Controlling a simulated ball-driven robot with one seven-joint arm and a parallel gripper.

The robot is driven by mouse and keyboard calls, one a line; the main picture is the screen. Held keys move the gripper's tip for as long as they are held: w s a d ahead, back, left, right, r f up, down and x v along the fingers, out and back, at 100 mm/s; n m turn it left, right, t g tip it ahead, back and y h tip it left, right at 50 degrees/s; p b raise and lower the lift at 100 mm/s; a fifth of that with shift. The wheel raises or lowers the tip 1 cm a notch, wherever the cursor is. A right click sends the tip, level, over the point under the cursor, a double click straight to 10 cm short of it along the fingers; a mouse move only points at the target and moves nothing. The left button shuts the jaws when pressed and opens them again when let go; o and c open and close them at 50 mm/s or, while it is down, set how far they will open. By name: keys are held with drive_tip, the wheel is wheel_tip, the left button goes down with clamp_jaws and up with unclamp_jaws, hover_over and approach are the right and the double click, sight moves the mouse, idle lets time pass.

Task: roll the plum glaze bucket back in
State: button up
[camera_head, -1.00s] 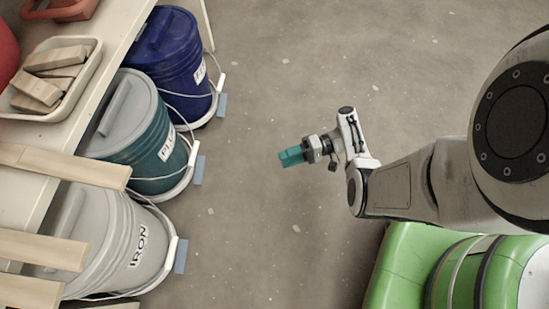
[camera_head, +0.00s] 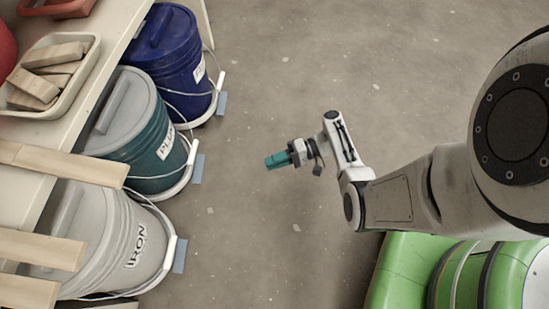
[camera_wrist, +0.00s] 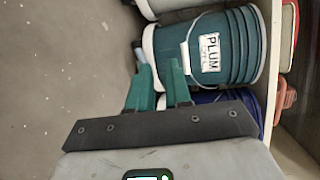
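The plum bucket (camera_head: 155,168) is teal with a grey lid and a white PLUM label. It stands partly under the shelf on a white wheeled base, between the blue and iron buckets. A wire bail with a white grip (camera_head: 193,152) hangs on its aisle side, beside a blue-grey tab (camera_head: 198,169). The plum bucket also fills the upper right of the wrist view (camera_wrist: 245,45). My gripper (camera_head: 268,163) is over the floor to the right of the bucket, apart from it. Its teal fingers (camera_wrist: 157,80) are a little apart and empty.
A dark blue bucket (camera_head: 180,60) stands behind and a light grey IRON bucket (camera_head: 115,240) in front, both close by. The shelf (camera_head: 95,85) with a tray (camera_head: 75,90) of wooden blocks and planks (camera_head: 60,165) overhangs the buckets. The middle floor (camera_head: 290,80) is clear.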

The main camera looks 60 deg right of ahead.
clamp_jaws()
idle(0.9)
drive_tip(key=o, duration=0.5)
unclamp_jaws()
drive_tip(key=shift+s+d, duration=0.1)
drive_tip(key=p+v, duration=0.1)
drive_tip(key=v, duration=0.9)
drive_tip(key=shift+s+d+r, duration=0.15)
drive_tip(key=shift+s, duration=0.05)
